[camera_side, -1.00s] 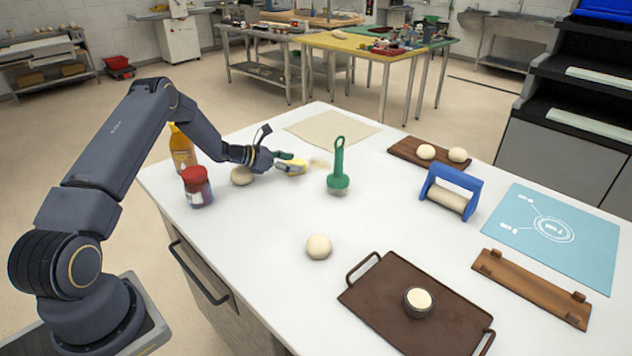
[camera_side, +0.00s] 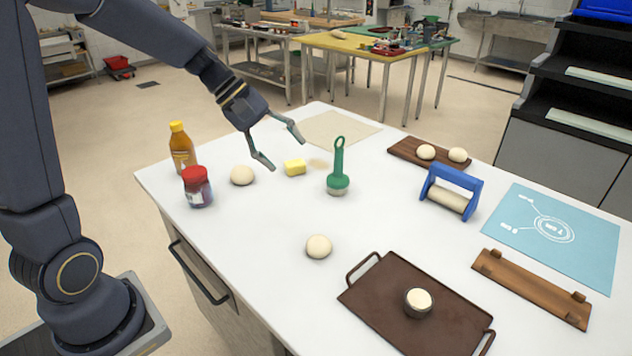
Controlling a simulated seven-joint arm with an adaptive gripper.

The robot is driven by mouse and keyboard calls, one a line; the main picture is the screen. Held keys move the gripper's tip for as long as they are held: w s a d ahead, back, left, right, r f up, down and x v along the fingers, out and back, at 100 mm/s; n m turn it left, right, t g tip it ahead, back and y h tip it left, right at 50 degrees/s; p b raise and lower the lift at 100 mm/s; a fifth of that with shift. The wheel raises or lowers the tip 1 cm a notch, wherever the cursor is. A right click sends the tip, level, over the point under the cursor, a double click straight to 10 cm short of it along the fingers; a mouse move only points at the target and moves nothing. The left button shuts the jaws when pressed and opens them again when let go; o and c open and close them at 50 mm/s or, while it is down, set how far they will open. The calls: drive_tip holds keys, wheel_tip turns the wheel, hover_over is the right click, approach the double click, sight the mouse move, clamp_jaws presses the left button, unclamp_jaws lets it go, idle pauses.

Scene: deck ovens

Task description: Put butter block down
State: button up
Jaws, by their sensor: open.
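The yellow butter block (camera_side: 295,167) lies on the white table, between a dough ball on its left and a green-handled tool on its right. My gripper (camera_side: 284,149) is open and empty, a little above and to the left of the butter block. Its two fingers are spread, and the block appears clear of them.
The dough ball (camera_side: 242,175), red-lidded jar (camera_side: 197,187) and amber bottle (camera_side: 182,148) stand to the left. The green-handled tool (camera_side: 338,175) stands close on the right. A beige cloth (camera_side: 335,128) lies behind. Another dough ball (camera_side: 319,247) and a brown tray (camera_side: 385,290) are in front.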

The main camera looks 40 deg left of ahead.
drive_tip(key=s+r+m+y, duration=0.2)
drive_tip(key=s+m, duration=0.4)
drive_tip(key=s, duration=0.3)
drive_tip(key=s+d+r+m+t+y, duration=0.1)
drive_tip(key=s+m+y, duration=0.3)
drive_tip(key=s+m, duration=0.3)
drive_tip(key=s, duration=0.2)
drive_tip(key=shift+s+d+r, duration=0.3)
drive_tip(key=shift+s+r, duration=0.1)
